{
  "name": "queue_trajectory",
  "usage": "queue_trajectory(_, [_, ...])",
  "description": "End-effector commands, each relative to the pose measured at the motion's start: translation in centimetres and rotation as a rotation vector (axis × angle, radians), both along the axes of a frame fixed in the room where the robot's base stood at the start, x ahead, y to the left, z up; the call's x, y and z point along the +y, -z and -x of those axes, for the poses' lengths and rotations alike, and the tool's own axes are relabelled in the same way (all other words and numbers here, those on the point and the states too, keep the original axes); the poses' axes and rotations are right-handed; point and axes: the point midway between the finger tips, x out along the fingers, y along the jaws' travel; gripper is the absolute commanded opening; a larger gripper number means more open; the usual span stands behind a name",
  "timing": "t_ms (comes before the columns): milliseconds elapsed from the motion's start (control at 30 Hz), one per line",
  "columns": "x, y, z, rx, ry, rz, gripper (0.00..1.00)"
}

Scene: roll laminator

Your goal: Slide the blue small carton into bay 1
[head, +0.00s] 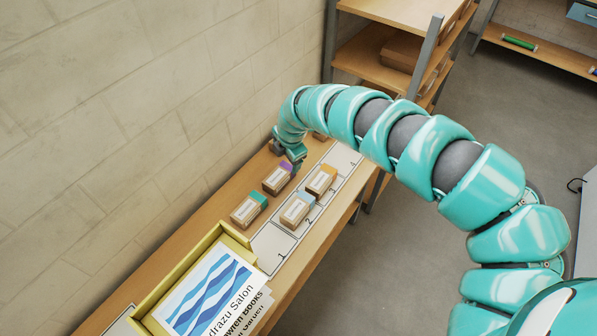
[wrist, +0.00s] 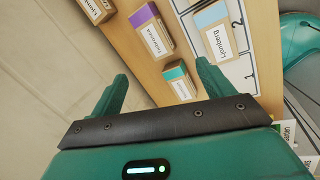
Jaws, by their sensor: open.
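The blue-ended small carton (head: 298,209) lies in the bay marked 2 on the white numbered strip, and it also shows in the wrist view (wrist: 213,30). Bay 1 (head: 272,247) is empty, between the blue carton and the yellow-edged tray. My gripper (head: 295,158) is open and empty, pointing down over the bench near the purple-ended carton (head: 277,178), on the wall side of the strip. In the wrist view the open fingers (wrist: 162,70) stand apart, with the purple and teal cartons showing beyond them. The fingertips are partly hidden in the head view.
A teal-ended carton (head: 249,208) stands on the wall side. An orange-ended carton (head: 321,180) lies in bay 3. Another carton (wrist: 95,8) shows at the wrist view's top left. A yellow tray (head: 160,294) with printed sheets is nearer. A wall borders the bench; shelves stand behind.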

Motion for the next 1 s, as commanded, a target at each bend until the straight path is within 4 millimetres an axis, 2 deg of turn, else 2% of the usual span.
queue_trajectory(33, [-1.3, 1.1, 2.0, 0.072, -0.062, 0.057, 0.80])
queue_trajectory(100, [-2.6, 2.0, 4.3, 0.154, -0.159, 0.117, 0.80])
queue_trajectory(200, [-3.4, 2.3, 6.0, 0.214, -0.261, 0.157, 0.80])
queue_trajectory(467, [-3.6, 3.6, 6.5, 0.229, -0.331, 0.172, 0.80])
queue_trajectory(1000, [-3.4, 11.1, 6.7, 0.233, -0.330, 0.168, 0.80])
